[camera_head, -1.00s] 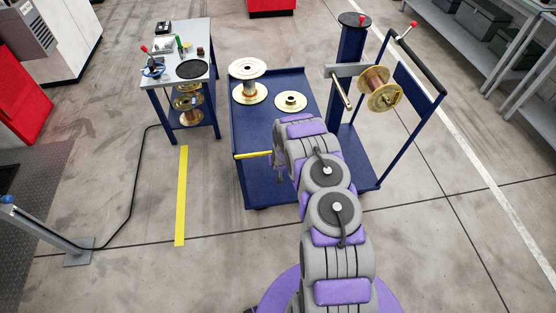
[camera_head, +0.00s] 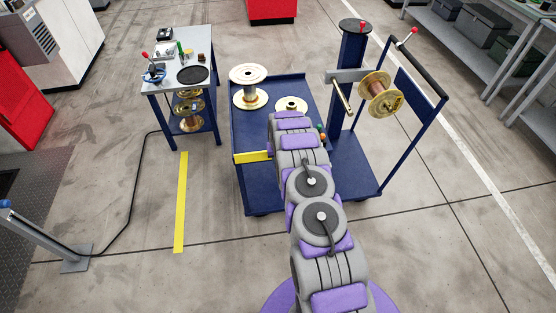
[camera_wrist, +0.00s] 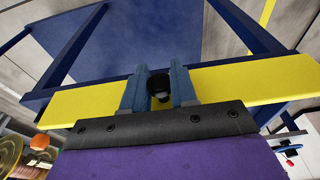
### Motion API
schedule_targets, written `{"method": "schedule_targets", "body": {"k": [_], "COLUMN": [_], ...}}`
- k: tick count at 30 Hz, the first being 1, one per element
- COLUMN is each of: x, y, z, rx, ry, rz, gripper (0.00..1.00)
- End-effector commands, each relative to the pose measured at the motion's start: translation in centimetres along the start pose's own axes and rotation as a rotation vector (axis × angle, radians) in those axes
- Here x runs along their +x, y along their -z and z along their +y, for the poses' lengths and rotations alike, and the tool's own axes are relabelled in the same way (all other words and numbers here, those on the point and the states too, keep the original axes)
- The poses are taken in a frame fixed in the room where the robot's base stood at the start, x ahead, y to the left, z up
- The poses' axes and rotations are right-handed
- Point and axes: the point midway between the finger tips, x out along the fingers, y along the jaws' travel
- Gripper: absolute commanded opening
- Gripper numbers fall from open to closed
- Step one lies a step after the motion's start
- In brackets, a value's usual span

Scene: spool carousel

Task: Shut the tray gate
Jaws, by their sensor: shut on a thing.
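The tray gate (camera_head: 252,157) is a yellow bar along the front edge of the blue tray cart (camera_head: 245,190). Its left part shows in the head view; my arm covers the rest. In the wrist view the gate (camera_wrist: 235,82) runs across the picture as a broad yellow panel. A black knob (camera_wrist: 159,88) sits at its middle. My gripper (camera_wrist: 158,80) is shut on this knob, with one blue-grey finger on each side. In the head view my gripper is hidden by my arm.
The cart's upper deck carries a tall spool (camera_head: 249,88) and a flat gold spool (camera_head: 291,104). Small coloured balls (camera_head: 321,132) show right of my arm. A post holds a copper spool (camera_head: 378,93) at right. A tool table (camera_head: 184,75) stands at left. Floor in front is open.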

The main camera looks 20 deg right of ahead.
Motion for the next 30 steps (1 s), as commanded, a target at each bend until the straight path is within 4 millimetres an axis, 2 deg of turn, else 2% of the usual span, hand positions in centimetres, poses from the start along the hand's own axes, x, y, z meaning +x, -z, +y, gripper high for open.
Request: {"method": "schedule_targets", "body": {"k": [18, 19, 25, 30], "x": [-0.11, -0.11, -0.12, -0.13], "y": [0.23, 0.23, 0.11, 0.06], "z": [-0.04, -0.04, -0.01, 0.00], "rx": [0.000, 0.000, 0.000, 0.000], "ry": [0.001, 0.001, 0.001, 0.001], "rz": [-0.021, -0.021, -0.022, -0.023], "gripper": [0.00, 0.29, 0.48, 0.48]}}
